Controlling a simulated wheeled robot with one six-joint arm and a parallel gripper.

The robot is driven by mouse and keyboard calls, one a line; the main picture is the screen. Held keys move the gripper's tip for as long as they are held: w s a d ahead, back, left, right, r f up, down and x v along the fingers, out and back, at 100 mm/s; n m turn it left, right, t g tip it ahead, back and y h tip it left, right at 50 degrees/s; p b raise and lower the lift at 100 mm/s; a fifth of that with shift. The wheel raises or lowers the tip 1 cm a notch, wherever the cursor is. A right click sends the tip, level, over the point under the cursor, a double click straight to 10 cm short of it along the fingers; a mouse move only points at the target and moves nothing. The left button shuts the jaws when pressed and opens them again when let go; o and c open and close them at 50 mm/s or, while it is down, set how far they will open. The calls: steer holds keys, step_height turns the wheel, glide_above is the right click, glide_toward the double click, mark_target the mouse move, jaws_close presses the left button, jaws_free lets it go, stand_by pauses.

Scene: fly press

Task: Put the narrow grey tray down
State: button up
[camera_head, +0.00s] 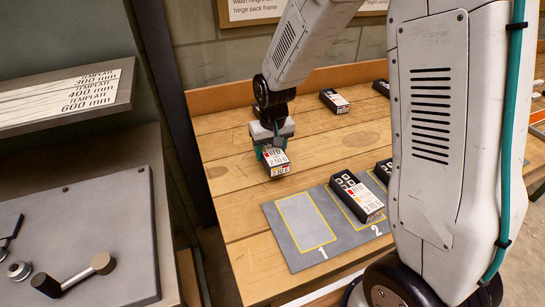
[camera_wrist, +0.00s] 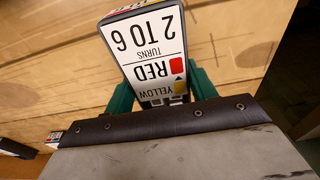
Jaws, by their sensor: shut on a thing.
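My gripper (camera_head: 272,150) is shut on the narrow grey tray (camera_head: 278,167), with green fingers at its sides. The tray's white label reads RED, 2 TO 6, TURNS, with red and yellow squares. In the wrist view, the tray (camera_wrist: 148,50) stands out beyond the green fingers (camera_wrist: 160,95). In the head view it is over the wooden bench, behind the grey mat (camera_head: 262,210); whether it touches the wood I cannot tell.
On the mat, the yellow outline marked 1 (camera_head: 305,222) is empty. A similar tray (camera_head: 335,101) lies at the back. Bare wood surrounds the held tray.

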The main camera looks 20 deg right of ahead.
steer(key=shift+w+d, duration=0.3)
steer(key=shift+d, duration=0.05)
steer(key=shift+f, duration=1.8)
steer(key=shift+f, duration=0.1)
steer(key=o, duration=1.1)
steer(key=shift+o, duration=0.2)
